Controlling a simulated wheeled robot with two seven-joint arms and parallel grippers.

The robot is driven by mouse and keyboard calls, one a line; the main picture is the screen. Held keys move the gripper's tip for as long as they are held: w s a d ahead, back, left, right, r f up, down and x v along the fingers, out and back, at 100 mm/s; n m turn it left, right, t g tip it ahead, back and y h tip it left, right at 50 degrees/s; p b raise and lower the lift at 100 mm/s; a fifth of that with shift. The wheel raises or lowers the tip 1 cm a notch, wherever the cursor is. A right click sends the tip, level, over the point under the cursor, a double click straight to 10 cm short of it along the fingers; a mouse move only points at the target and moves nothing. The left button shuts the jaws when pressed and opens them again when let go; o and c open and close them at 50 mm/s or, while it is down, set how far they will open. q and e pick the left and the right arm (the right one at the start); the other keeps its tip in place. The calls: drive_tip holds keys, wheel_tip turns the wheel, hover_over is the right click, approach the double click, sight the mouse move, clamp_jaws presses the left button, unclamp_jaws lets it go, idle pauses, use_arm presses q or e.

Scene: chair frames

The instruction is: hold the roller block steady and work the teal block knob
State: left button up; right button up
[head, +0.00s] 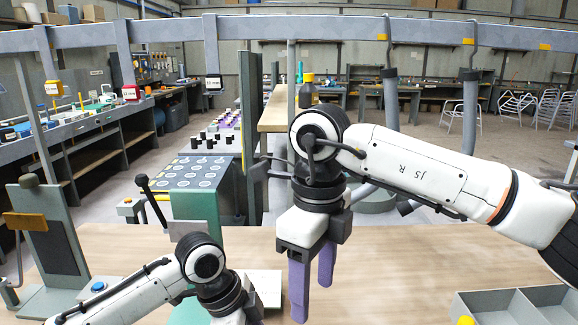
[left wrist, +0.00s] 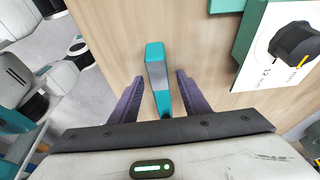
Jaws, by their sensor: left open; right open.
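The teal block (left wrist: 244,38) is at the upper right of the left wrist view. It carries a white plate and a black knob (left wrist: 297,44) with a yellow mark. My left gripper (left wrist: 158,88) is open, its purple fingers either side of a slim grey and teal piece (left wrist: 156,68). I cannot tell whether this piece is the roller block or whether the fingers touch it. In the head view my left arm hides most of this area. My right gripper (head: 312,282) is open and empty, pointing down over the wooden table.
A grey divided tray (head: 520,302) is at the table's right front. A grey-green stand (head: 45,235) and a blue button (head: 98,287) are at the left. The wooden table (head: 400,265) is clear between my right gripper and the tray.

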use_arm(q)
drive_tip(key=v, duration=1.1)
drive_tip(key=shift+r, duration=0.25)
drive_tip(key=shift+s+a, duration=0.1)
